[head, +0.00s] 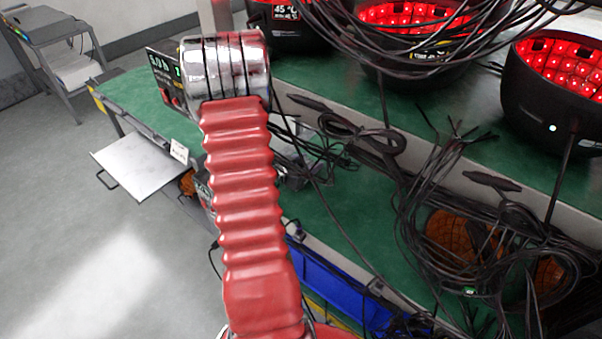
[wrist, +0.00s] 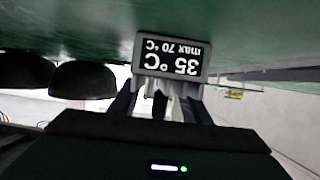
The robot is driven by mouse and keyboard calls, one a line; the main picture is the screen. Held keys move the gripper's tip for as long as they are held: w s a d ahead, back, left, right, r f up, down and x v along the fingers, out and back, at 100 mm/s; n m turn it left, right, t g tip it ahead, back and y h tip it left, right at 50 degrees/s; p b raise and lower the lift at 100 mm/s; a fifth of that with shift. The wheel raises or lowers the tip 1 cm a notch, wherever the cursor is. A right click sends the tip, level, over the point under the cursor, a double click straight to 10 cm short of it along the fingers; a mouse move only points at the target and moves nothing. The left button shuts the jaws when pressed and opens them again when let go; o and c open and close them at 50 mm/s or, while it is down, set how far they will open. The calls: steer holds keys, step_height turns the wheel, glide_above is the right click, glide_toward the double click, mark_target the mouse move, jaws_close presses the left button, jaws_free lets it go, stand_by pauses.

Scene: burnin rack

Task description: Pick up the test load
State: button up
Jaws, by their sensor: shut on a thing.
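The test load (wrist: 171,56) appears in the wrist view as a small grey block with a dark display reading 35 °C, max 70 °C, upside down in the picture. My gripper (wrist: 165,92) is shut on it, with dark fingers on both sides of its lower part in the picture. The block shows against a green surface; I cannot tell whether it touches it. In the head view my red and chrome arm hides the gripper and the load.
Black bowls glowing red inside (head: 560,95) stand on the green bench (head: 330,75) at right. Black cables (head: 440,190) hang over its front and the lower shelf. A blue bin (head: 335,285) sits low. A pulled-out tray (head: 140,165) and a grey cart (head: 55,50) are at left.

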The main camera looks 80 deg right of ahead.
mark_target(308, 162)
steer(key=c, duration=0.6)
steer(key=shift+o, duration=0.2)
steer(key=shift+r, duration=0.15)
steer(key=shift+r, duration=1.65)
steer(key=w+a, duration=0.2)
steer(key=a, duration=0.3)
steer(key=w+a, duration=0.3)
steer(key=a, duration=0.3)
steer(key=w+a, duration=0.2)
steer(key=a, duration=0.3)
steer(key=shift+w+a, duration=0.15)
steer(key=shift+a, duration=0.1)
